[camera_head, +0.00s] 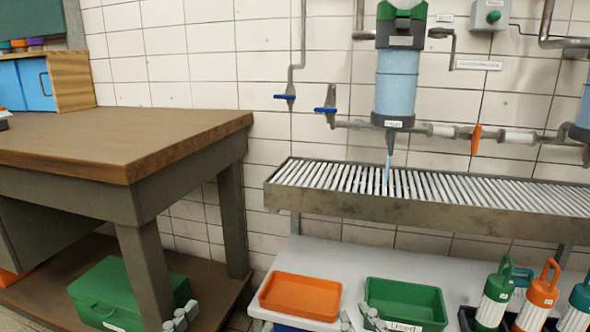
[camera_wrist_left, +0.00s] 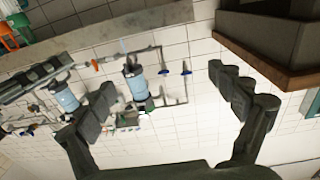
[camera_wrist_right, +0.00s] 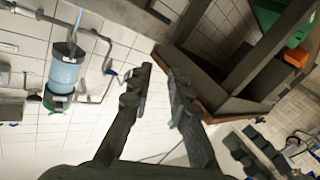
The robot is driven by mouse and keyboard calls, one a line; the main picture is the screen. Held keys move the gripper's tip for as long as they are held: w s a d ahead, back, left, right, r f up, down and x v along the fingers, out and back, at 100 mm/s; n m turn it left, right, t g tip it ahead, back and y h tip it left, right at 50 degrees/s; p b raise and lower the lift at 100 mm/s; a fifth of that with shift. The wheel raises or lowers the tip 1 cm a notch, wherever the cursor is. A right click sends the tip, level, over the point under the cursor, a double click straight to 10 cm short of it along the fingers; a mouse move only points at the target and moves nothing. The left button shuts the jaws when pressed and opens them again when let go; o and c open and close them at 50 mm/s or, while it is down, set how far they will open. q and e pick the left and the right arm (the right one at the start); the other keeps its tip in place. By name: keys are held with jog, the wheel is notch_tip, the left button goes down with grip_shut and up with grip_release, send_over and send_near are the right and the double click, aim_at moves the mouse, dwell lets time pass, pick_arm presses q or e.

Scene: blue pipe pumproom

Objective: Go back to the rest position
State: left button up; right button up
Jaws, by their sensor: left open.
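My left gripper (camera_head: 181,317) shows only by its fingertips at the bottom edge of the head view, in front of the wooden workbench's leg. In the left wrist view (camera_wrist_left: 160,90) its fingers are wide apart with nothing between them. My right gripper (camera_head: 359,321) shows by its fingertips at the bottom edge of the head view, just in front of the green tray. In the right wrist view (camera_wrist_right: 160,88) its fingers stand a small gap apart, with nothing between them. Most of both arms is out of the head view.
The wooden workbench (camera_head: 120,140) stands at left, with a green case (camera_head: 125,290) below. At right are a roller rack (camera_head: 350,206), an orange tray (camera_head: 300,297), a green tray (camera_head: 408,300) and several upright handled cartridges (camera_head: 540,298). A blue filter housing (camera_head: 396,80) hangs above the rack.

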pick_arm(q)
jog(key=s+a+f+g+y+p, duration=0.1)
jog(key=a+f+g+y+p, duration=0.2)
jog(key=f, duration=0.6)
jog(key=s+a+f+g+y+p, duration=0.1)
jog(key=a+f+g+p, duration=0.4)
jog(key=f, duration=0.4)
pick_arm(e)
jog(key=s+d+f+m+g+h+b, duration=0.15)
jog(key=d+f+g, duration=0.25)
jog(key=f, duration=0.4)
jog(key=s+d+f+m+g+h, duration=0.2)
jog(key=s+d+f+g, duration=0.15)
jog(key=f, duration=0.45)
pick_arm(q)
jog(key=s+a+f+n+g+y+p, duration=0.2)
jog(key=s+a+f+g, duration=0.4)
jog(key=s+a+f, duration=0.3)
jog(key=shift+s+a+f+y+p, duration=0.2)
jog(key=shift+s+f+y+p, duration=0.2)
jog(key=shift+s+f+p, duration=0.25)
pick_arm(e)
jog(key=s+d+f+m+g+h, duration=0.1)
jog(key=s+d+f+g+h, duration=0.1)
jog(key=s+d+f+g, duration=0.4)
jog(key=s+d+f, duration=0.3)
jog(key=shift+s+d, duration=0.2)
jog(key=shift+d, duration=0.1)
